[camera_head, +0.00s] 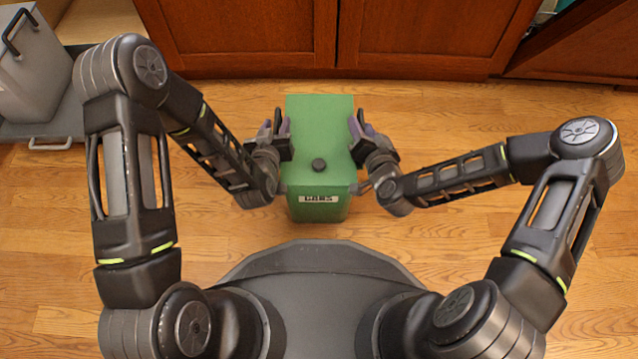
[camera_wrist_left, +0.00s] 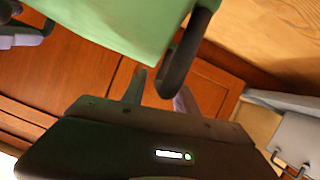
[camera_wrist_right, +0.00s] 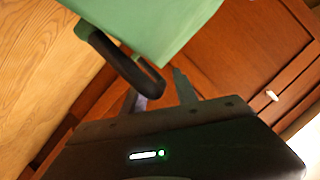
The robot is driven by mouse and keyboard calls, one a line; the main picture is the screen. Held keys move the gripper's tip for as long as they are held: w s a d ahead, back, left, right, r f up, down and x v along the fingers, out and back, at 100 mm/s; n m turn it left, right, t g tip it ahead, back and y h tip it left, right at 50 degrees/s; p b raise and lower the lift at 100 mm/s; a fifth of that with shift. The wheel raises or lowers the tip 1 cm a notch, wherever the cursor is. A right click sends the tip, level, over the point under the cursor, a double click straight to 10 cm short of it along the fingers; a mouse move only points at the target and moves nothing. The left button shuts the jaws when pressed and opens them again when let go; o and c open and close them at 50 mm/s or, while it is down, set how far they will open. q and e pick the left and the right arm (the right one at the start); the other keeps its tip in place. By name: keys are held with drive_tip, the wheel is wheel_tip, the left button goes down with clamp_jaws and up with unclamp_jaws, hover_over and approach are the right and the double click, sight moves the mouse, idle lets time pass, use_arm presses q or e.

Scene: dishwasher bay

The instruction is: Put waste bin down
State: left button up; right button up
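The waste bin (camera_head: 320,130) is a green box with a dark round knob and a small label on its front. It is upright between my two grippers in the head view. My left gripper (camera_head: 275,132) is at its left side and my right gripper (camera_head: 365,132) at its right side. In the left wrist view a black handle (camera_wrist_left: 183,58) of the bin runs between the fingers. In the right wrist view the other black handle (camera_wrist_right: 118,62) also runs between the fingers. Whether the bin's base touches the floor cannot be told.
Reddish-brown wooden cabinets (camera_head: 240,40) stand behind the bin. A grey container (camera_head: 32,70) stands on a grey tray or drawer (camera_head: 45,130) at the far left. The wooden floor (camera_head: 440,120) is clear around the bin.

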use_arm(q)
wheel_tip(320, 180, up, 10)
drive_tip(key=shift+f, duration=0.1)
idle(0.4)
use_arm(e)
drive_tip(key=v, duration=0.7)
drive_tip(key=shift+s, duration=0.25)
idle(0.5)
